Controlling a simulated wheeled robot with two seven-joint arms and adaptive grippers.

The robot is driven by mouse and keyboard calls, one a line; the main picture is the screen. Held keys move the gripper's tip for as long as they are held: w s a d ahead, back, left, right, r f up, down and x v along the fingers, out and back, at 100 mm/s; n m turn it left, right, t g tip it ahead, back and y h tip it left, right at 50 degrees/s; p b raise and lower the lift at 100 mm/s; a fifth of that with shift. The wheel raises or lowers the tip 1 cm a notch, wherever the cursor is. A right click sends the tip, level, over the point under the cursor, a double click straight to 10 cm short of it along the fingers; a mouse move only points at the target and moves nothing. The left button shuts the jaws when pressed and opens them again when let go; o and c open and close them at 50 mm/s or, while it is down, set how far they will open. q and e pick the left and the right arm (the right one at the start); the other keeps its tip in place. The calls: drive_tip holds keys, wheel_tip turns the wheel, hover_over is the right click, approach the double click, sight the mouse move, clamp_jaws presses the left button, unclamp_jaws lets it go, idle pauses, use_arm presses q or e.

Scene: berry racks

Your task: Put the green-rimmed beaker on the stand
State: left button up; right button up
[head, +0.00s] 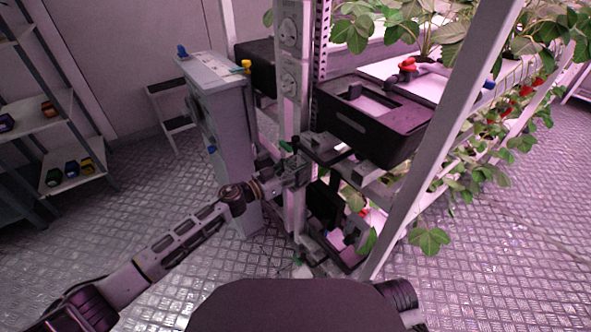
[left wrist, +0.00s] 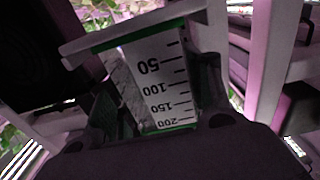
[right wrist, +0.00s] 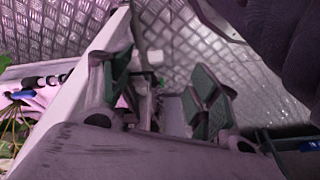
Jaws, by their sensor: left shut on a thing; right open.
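The beaker (left wrist: 155,80) is clear, with black graduation marks and a green rim (left wrist: 172,130). In the left wrist view it lies between the fingers of my left gripper (left wrist: 160,105), which is shut on it. In the head view my left gripper (head: 293,172) is beside the grey rack post, and the beaker is hard to make out there. A pale flat slab (left wrist: 130,30), possibly the stand, crosses the beaker's base end; I cannot tell whether they touch. My right gripper (right wrist: 160,95) is open, with green pads apart and nothing gripped.
A black tray (head: 372,118) sits on the rack right of my left gripper. A grey cabinet (head: 215,110) stands close on the left. Strawberry plants (head: 500,150) fill the right rack. Shelves (head: 60,125) with small coloured items stand far left. The metal floor (head: 490,270) is open at right.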

use_arm(q)
drive_tip(key=o, duration=0.8)
drive_tip(key=shift+o, duration=0.8)
use_arm(e)
drive_tip(key=shift+w+r, duration=0.15)
drive_tip(key=shift+w, duration=0.15)
drive_tip(key=shift+w+r, duration=0.1)
drive_tip(key=shift+w, duration=0.05)
use_arm(q)
drive_tip(key=shift+v, duration=0.85)
drive_tip(key=p+v, duration=0.2)
drive_tip(key=v, duration=0.8)
use_arm(e)
drive_tip(key=f, duration=0.3)
drive_tip(key=shift+s+d+g, duration=0.3)
drive_tip(key=shift+s, duration=0.05)
use_arm(q)
drive_tip(key=shift+s+a+r, duration=0.1)
